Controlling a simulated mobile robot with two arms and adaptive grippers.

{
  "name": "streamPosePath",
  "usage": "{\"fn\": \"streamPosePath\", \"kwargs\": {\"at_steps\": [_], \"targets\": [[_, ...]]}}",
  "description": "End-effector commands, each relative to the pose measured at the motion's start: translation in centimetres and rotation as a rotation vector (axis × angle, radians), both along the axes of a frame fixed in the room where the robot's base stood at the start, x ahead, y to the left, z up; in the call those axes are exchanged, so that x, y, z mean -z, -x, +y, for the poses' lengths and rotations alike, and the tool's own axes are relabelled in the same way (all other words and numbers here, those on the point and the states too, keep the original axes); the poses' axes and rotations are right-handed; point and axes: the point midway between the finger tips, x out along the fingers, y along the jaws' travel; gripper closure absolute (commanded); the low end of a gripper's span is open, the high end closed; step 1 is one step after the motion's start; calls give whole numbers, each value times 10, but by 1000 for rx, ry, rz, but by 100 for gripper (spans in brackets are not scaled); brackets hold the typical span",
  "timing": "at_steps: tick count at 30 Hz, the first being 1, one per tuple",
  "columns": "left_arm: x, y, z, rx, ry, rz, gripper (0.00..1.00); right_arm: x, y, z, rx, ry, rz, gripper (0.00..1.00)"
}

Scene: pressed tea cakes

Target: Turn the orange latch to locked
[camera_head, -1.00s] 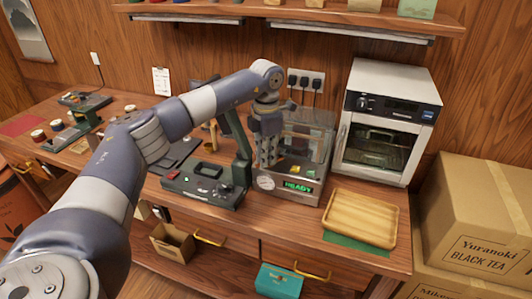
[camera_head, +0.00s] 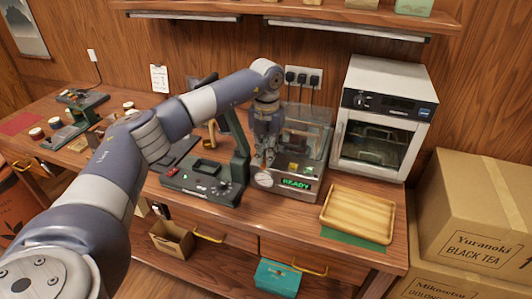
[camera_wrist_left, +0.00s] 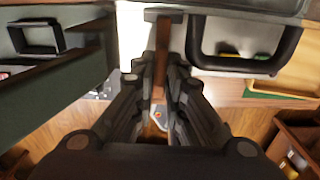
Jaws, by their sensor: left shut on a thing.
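My left gripper (camera_head: 266,155) points down at the front of a clear-lidded machine with a lit READY display (camera_head: 295,183). In the left wrist view its fingers (camera_wrist_left: 160,95) are closed on a narrow brownish-orange bar (camera_wrist_left: 161,65), which looks like the orange latch. The bar runs straight up the picture between the fingers. A round gauge (camera_head: 264,180) shows just below the fingertips. My right gripper is not in view.
A dark press with a tall column (camera_head: 205,185) stands close left of the gripper. A white oven (camera_head: 388,120) stands to the right. A wooden tray (camera_head: 357,215) lies at the front right. A dark handle (camera_wrist_left: 245,65) is close to the fingers.

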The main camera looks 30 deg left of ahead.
Motion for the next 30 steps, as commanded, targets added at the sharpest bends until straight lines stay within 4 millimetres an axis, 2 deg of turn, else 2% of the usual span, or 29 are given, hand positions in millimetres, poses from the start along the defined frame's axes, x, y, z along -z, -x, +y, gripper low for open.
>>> {"fn": "streamPosePath", "kwargs": {"at_steps": [17,18,20,30], "targets": [[-2,-2,0,-34,1,-6,100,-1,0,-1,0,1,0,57],[-2,-2,0,-34,1,-6,82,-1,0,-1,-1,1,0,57],[-2,-2,0,-33,1,-6,70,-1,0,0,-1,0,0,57],[-2,-1,0,-31,1,-2,70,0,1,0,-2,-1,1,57]]}}
